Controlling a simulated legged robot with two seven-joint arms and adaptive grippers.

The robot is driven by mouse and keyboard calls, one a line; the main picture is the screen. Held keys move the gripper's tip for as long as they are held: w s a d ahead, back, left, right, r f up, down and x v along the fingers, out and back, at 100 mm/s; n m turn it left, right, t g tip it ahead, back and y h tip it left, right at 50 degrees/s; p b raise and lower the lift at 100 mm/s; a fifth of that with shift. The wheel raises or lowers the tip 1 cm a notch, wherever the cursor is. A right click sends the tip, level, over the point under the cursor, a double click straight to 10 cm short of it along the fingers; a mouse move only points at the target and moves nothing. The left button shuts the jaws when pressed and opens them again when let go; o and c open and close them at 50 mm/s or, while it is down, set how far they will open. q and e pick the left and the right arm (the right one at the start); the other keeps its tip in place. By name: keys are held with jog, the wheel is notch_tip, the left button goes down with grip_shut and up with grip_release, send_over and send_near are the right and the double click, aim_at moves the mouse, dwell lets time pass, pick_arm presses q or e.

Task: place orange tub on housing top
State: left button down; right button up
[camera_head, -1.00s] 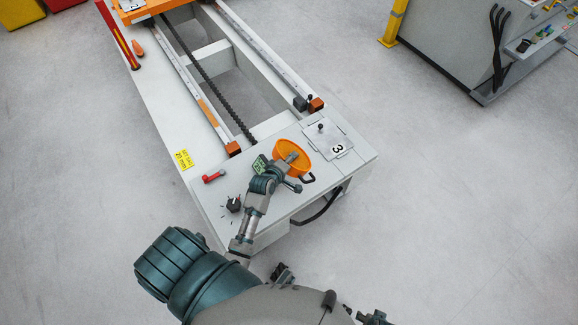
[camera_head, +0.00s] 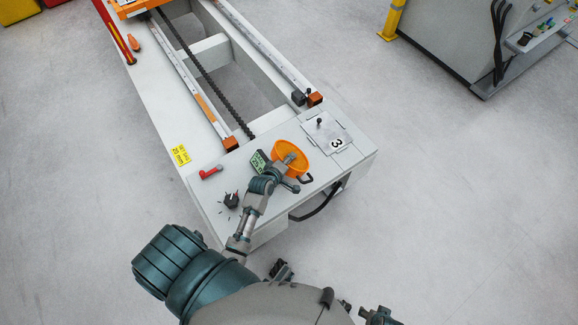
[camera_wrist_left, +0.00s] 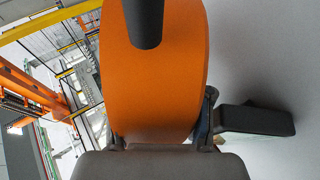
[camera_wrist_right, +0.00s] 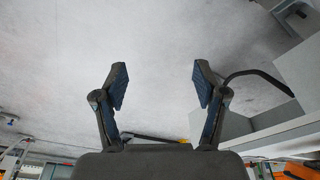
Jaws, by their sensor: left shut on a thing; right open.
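The orange tub (camera_head: 291,154) is at the near end of the white gantry housing top (camera_head: 213,190), left of the plate marked 3. My left gripper (camera_head: 284,166) is shut on the tub and covers part of it. In the left wrist view the tub (camera_wrist_left: 165,85) fills the middle, tilted on its side toward the camera, with a dark handle beside it. I cannot tell whether the tub touches the housing top. My right gripper (camera_wrist_right: 160,85) is open and empty, over the floor beside the housing.
A red-handled part (camera_head: 211,171), a black knob (camera_head: 231,200) and a green display (camera_head: 258,161) are on the housing top near the tub. The plate marked 3 (camera_head: 327,134) has a small knob. A grey cabinet (camera_head: 450,40) stands at the upper right. Open floor lies on the right.

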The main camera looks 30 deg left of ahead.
pick_arm(q)
notch_tip(320, 180, down, 3)
jog(key=shift+r+b, duration=0.2)
jog(key=shift+b, duration=0.25)
jog(key=shift+f+p, duration=0.35)
jog(key=shift+p, duration=0.05)
pick_arm(e)
jog(key=shift+r, duration=0.55)
pick_arm(q)
jog(key=shift+c, duration=2.3)
grip_release()
jog(key=shift+f, duration=0.15)
pick_arm(e)
jog(key=shift+s, duration=0.15)
